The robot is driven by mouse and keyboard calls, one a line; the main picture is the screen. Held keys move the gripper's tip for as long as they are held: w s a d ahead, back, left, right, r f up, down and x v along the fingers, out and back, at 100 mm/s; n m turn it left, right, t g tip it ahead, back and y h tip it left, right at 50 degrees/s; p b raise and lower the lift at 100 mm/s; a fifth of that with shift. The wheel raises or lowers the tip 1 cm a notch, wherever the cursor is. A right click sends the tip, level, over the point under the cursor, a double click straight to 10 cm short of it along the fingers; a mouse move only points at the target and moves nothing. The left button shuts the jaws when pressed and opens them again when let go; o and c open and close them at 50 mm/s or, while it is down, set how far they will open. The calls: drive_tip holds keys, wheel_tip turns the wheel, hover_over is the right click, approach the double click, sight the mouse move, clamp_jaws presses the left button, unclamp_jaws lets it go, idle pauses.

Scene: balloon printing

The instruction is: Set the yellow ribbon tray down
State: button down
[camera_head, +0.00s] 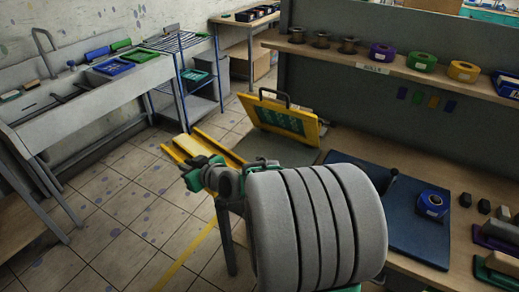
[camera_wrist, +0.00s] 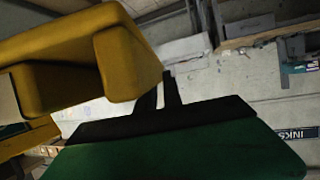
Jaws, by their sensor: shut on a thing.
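The yellow ribbon tray (camera_head: 234,159) is a long yellow piece with raised edges, held out over the floor to the left of the workbench. My gripper (camera_head: 203,170), grey and green, is shut on it at its near side. In the wrist view a thick yellow block, which seems to be part of the tray (camera_wrist: 60,45), fills the upper left. A dark-edged green part fills the bottom there; I cannot tell what it is. My grey arm hides part of the bench and the lower middle of the head view. The contact between fingers and tray is not clear.
A yellow-framed screen with a handle (camera_head: 284,122) stands tilted on the bench. A blue mat (camera_head: 370,180) bears a blue roll (camera_head: 432,204). A shelf (camera_head: 385,68) holds several rolls. A sink counter (camera_head: 110,85) with blue and green trays and a wire rack (camera_head: 190,70) stand left. Tiled floor lies between.

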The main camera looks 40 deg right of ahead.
drive_tip(key=shift+n+y, duration=0.5)
drive_tip(key=shift+y, duration=0.2)
drive_tip(key=d, duration=0.3)
drive_tip(key=d+f, duration=0.1)
drive_tip(key=d, duration=0.3)
drive_tip(key=w+d+f, duration=0.1)
drive_tip(key=d, duration=0.2)
drive_tip(key=shift+d, duration=0.15)
drive_tip(key=s+d+f+n+y+p, duration=0.1)
drive_tip(key=s+d, duration=0.2)
drive_tip(key=d, duration=0.3)
drive_tip(key=s+d+f+n+y, duration=0.1)
drive_tip(key=s+d, duration=0.3)
drive_tip(key=d, duration=0.2)
drive_tip(key=shift+g, duration=0.4)
drive_tip(key=shift+d+f+b, duration=0.15)
drive_tip(key=shift+f+b, duration=1.15)
drive_tip(key=shift+f, duration=1.8)
drive_tip(key=shift+f+b, duration=0.5)
drive_tip(key=c, duration=1.4)
unclamp_jaws()
